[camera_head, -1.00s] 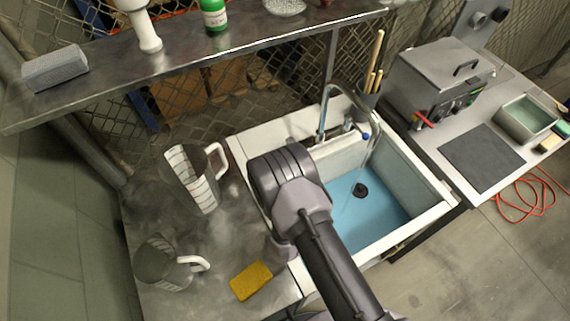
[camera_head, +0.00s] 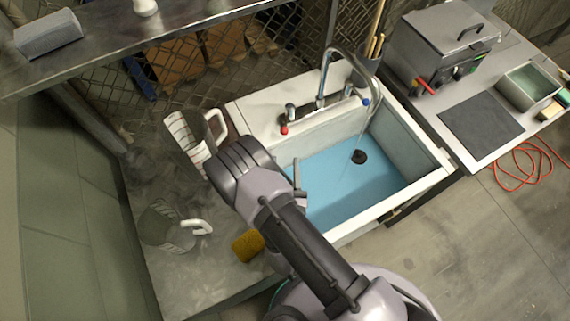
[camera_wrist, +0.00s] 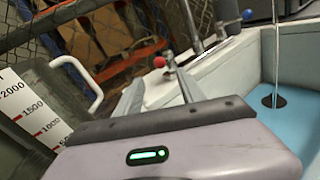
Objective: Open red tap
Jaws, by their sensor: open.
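The red tap (camera_head: 284,130) is a small red knob at the left end of the faucet on the sink's back rim. It also shows in the wrist view (camera_wrist: 159,62), beyond my fingers and between their tips. The blue tap (camera_head: 365,101) is at the right end. The curved spout (camera_head: 325,68) stands between them, and a thin water stream falls into the sink. My gripper (camera_wrist: 155,72) is open and empty, pointing toward the red tap and apart from it. In the head view my wrist hides most of the gripper.
The white sink (camera_head: 425,145) holds blue water with a dark plug (camera_head: 359,156). Measuring jugs (camera_head: 195,140) (camera_head: 165,228) stand on the left counter, near a yellow sponge (camera_head: 247,245). A shelf (camera_head: 110,50) runs above the back.

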